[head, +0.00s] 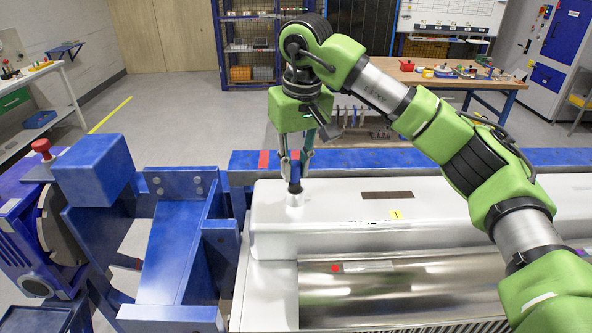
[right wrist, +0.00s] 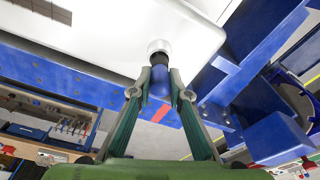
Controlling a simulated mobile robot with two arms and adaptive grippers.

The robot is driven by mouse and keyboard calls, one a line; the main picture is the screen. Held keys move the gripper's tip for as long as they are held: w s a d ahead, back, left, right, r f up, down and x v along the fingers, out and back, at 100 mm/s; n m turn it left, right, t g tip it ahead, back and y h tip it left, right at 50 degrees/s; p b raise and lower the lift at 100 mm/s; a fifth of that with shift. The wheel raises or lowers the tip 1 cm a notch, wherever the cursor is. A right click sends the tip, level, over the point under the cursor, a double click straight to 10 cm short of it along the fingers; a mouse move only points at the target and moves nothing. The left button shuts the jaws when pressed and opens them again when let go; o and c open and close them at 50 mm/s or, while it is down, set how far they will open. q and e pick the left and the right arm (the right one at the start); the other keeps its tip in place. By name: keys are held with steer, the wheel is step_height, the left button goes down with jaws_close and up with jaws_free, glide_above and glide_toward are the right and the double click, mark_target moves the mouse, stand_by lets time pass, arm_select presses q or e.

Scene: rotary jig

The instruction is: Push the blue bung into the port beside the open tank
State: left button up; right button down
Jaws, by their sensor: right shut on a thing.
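My right gripper (head: 291,158) is shut on the blue bung (head: 294,171) and points down over the left end of the white tank housing (head: 340,212). The bung's dark lower end meets the white round port (head: 295,199) on the housing top. In the right wrist view the blue bung (right wrist: 160,82) sits between the fingertips (right wrist: 160,90), its dark end at the white port ring (right wrist: 158,46). I cannot tell how deep it sits. A shiny curved metal surface (head: 400,285) lies in front of the housing. My left gripper is not in view.
The blue jig frame (head: 170,250) stands left of the housing, with a red-knobbed part (head: 42,146) at far left. A blue beam (head: 400,158) runs behind the housing. A wooden bench (head: 450,75) with small items stands at the back. Open floor lies behind left.

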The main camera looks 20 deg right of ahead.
step_height(320, 180, down, 2)
steer(key=shift+f, duration=0.1)
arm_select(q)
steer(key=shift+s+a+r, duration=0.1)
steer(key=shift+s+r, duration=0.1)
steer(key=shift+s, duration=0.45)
arm_select(e)
steer(key=shift+d, duration=0.1)
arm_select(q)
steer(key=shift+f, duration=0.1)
arm_select(e)
steer(key=shift+f, duration=0.15)
steer(key=c, duration=1.9)
jaws_free()
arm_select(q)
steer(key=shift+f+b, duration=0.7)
arm_select(e)
step_height(320, 180, up, 12)
steer(key=s, duration=0.1)
steer(key=shift+s, duration=0.4)
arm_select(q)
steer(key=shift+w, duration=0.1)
arm_select(e)
steer(key=shift+d, duration=0.1)
